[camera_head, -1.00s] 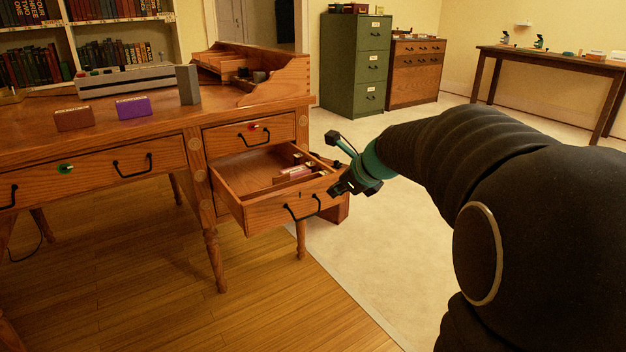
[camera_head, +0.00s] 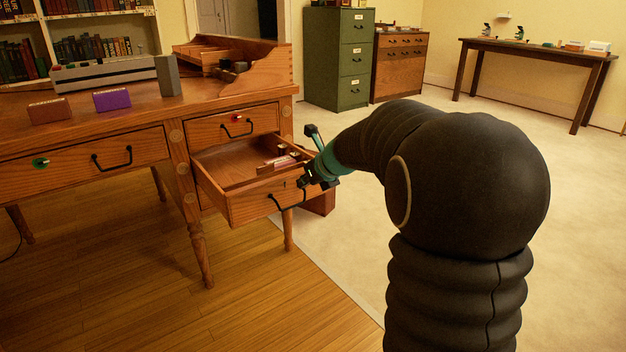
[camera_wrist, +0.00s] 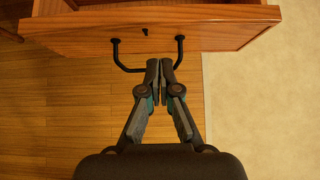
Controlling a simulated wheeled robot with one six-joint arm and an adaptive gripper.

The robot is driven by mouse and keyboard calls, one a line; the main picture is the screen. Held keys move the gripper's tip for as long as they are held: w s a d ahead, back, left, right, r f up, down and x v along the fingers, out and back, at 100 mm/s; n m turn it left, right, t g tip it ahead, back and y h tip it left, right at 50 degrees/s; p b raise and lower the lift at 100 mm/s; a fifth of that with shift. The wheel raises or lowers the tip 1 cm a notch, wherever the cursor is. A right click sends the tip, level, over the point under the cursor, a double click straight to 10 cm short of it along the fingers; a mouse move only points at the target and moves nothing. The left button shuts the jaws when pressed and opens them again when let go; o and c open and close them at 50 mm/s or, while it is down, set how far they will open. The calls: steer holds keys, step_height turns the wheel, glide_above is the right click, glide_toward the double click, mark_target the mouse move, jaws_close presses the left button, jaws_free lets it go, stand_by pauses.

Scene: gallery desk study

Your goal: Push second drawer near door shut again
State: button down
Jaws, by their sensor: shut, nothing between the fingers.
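The second drawer (camera_head: 238,205) on the right side of the wooden desk (camera_head: 150,112) stands open, pulled well out below a closed drawer. A few small items lie inside it. Its front has a black bar handle (camera_head: 289,201) and a keyhole. In the wrist view the drawer front (camera_wrist: 75,38) lies ahead, with the handle (camera_wrist: 122,62) just beyond my fingertips. My gripper (camera_wrist: 159,62) is shut and empty, with its tips at or very near the right part of the handle. I cannot tell whether they touch. In the head view my gripper (camera_head: 303,182) is at the drawer's front right corner.
The closed drawer (camera_head: 236,128) above has a red-marked lock. A purple box (camera_head: 112,100), a brown box (camera_head: 49,110) and a grey block (camera_head: 167,76) stand on the desk. A green filing cabinet (camera_head: 335,60) is behind. The floor right of the desk is clear.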

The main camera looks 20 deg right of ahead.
mark_target(290, 179)
steer(key=shift+w+a+f, duration=0.1)
steer(key=shift+w+a, duration=0.15)
steer(key=shift+w, duration=0.45)
steer(key=shift+w+a, duration=0.2)
steer(key=shift+w, duration=0.5)
steer(key=shift+w+a+f, duration=0.1)
steer(key=shift+w+a, duration=0.15)
steer(key=shift+w, duration=0.45)
steer(key=shift+r, duration=0.1)
